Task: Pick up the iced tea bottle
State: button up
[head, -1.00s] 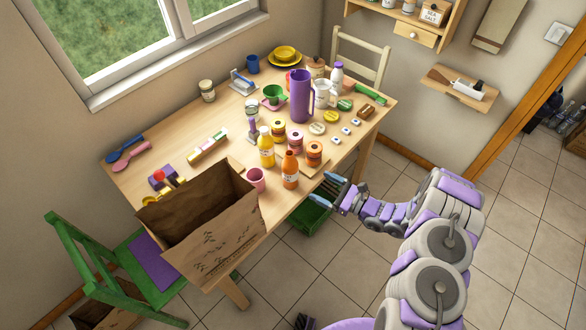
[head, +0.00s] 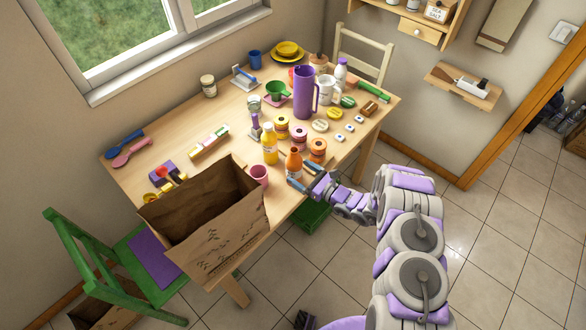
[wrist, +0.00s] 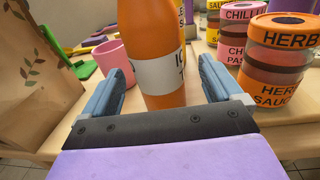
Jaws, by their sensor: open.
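The iced tea bottle is the orange bottle (head: 293,163) standing upright near the table's front edge. In the wrist view the orange bottle (wrist: 150,40) has a white label with part of its lettering visible, starting "IC"; its top is cut off. My gripper (head: 303,178) is open at the front edge, close to the bottle. In the wrist view its two blue fingers (wrist: 160,82) stand on either side of the bottle's lower part, with a gap on each side. I cannot tell how deep the bottle sits between them.
The pink cup (wrist: 114,62) is left of the bottle and the orange-lidded herb sauce jar (wrist: 284,60) is close on the right. A yellow bottle (head: 269,145) stands behind. A large open paper bag (head: 215,232) stands at the front left. The table (head: 135,175) is crowded behind the bottle.

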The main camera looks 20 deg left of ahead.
aim_at(291, 160)
jog(key=shift+r+b+x, duration=0.2)
jog(key=shift+b+x, duration=0.1)
jog(key=shift+x, duration=0.85)
jog(key=shift+r+b+x, duration=0.15)
jog(key=shift+b+x, duration=0.15)
jog(key=shift+x, duration=0.8)
jog(key=shift+a+f, duration=0.1)
jog(key=shift+a, duration=0.6)
jog(key=shift+d, duration=0.4)
jog(key=c, duration=0.6)
jog(key=shift+a, duration=0.25)
jog(key=c, duration=0.6)
jog(key=shift+w+r, duration=0.1)
jog(key=shift+r, duration=0.35)
jog(key=r, duration=0.2)
jog(key=r+p, duration=0.1)
jog(key=shift+s+d, duration=0.3)
jog(key=s+d, duration=0.2)
jog(key=s, duration=0.2)
jog(key=s+d+p, duration=0.1)
jog(key=s+d, duration=0.2)
jog(key=s, duration=0.1)
jog(key=s+d+r+p, duration=0.1)
jog(key=s+d, duration=0.2)
jog(key=s, duration=0.2)
jog(key=shift+r, duration=0.1)
